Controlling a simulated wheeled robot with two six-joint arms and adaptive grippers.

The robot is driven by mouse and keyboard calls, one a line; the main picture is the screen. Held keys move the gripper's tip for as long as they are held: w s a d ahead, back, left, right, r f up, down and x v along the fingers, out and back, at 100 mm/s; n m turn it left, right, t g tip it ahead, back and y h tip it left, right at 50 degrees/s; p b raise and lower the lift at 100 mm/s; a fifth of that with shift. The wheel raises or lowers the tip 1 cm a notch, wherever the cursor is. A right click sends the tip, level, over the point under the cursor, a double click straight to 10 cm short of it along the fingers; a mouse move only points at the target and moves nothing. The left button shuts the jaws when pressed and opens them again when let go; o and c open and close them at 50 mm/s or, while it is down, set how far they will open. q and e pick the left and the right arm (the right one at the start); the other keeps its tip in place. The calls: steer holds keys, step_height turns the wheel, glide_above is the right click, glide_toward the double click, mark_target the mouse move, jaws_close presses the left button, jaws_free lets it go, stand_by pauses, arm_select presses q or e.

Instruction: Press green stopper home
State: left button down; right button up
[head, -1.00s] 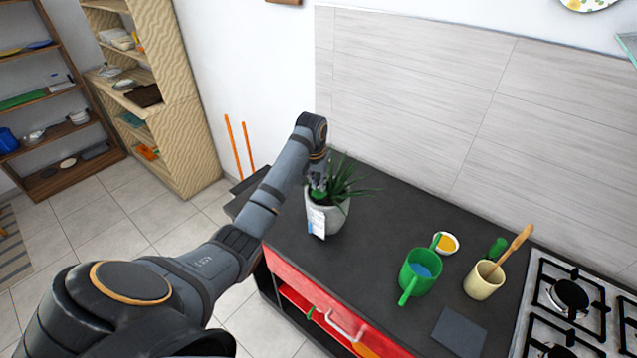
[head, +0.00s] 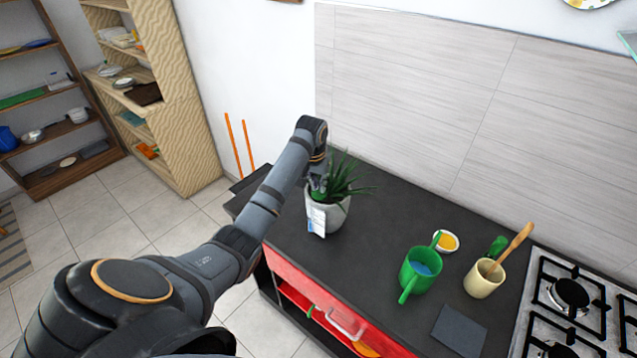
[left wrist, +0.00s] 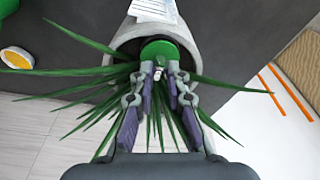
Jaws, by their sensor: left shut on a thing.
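The green stopper (left wrist: 162,50) shows in the left wrist view as a round green disc at the mouth of the grey plant pot (left wrist: 128,40). A dark edge shows around part of it, and what lies under it is hidden. My left gripper (left wrist: 160,70) is shut on the stopper, its fingertips close together at the disc's edge. In the head view the left gripper (head: 318,182) is down among the leaves at the pot (head: 338,216), and the stopper (head: 318,196) shows only as a small green patch. I cannot tell how deep it sits. My right gripper is not in view.
Long plant leaves (head: 350,177) surround the gripper. A white label (head: 317,218) is on the pot's front. The counter (head: 375,235) between is clear.

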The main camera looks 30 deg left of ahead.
arm_select(q)
steer(key=shift+s+f, duration=0.1)
steer(key=shift+f, duration=0.25)
steer(key=c, duration=1.3)
jaws_free()
steer(key=shift+o, duration=0.2)
step_height(320, 180, up, 7)
steer(key=s, duration=0.1)
steer(key=shift+s+d+r, duration=0.15)
steer(key=shift+s, duration=0.05)
